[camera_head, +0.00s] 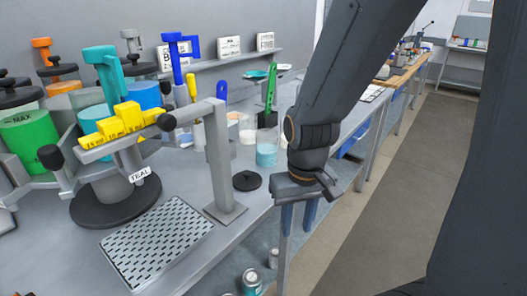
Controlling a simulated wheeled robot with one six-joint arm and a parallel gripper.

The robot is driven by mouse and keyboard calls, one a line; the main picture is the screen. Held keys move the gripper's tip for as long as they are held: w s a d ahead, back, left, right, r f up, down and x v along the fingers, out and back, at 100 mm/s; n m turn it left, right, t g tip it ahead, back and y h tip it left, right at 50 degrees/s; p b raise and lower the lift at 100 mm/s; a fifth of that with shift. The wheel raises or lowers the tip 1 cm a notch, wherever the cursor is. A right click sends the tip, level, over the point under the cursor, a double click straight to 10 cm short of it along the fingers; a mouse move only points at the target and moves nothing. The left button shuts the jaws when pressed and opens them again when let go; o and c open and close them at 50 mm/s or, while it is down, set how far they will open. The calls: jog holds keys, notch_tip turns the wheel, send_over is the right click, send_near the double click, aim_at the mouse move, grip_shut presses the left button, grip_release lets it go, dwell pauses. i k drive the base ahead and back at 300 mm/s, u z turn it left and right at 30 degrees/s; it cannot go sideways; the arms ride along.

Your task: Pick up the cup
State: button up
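A clear cup with teal liquid (266,155) stands upright on the grey bench, with a green tool standing in or just behind it. A second clear container with pale contents (247,131) stands behind it to the left. I cannot tell which of the two the task means. My gripper (298,224) points down, to the right of the teal cup and lower in the picture, over the bench's front edge. Its two blue-grey fingers are apart with nothing visible between them. It is not touching either container.
A black lid (247,181) lies in front of the teal cup. Drums stand at far left. Cans (251,281) are below the bench edge.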

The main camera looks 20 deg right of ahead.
aim_at(267, 148)
jog(key=u, duration=1.8)
jog(key=k, duration=0.85)
jog(key=z, duration=2.25)
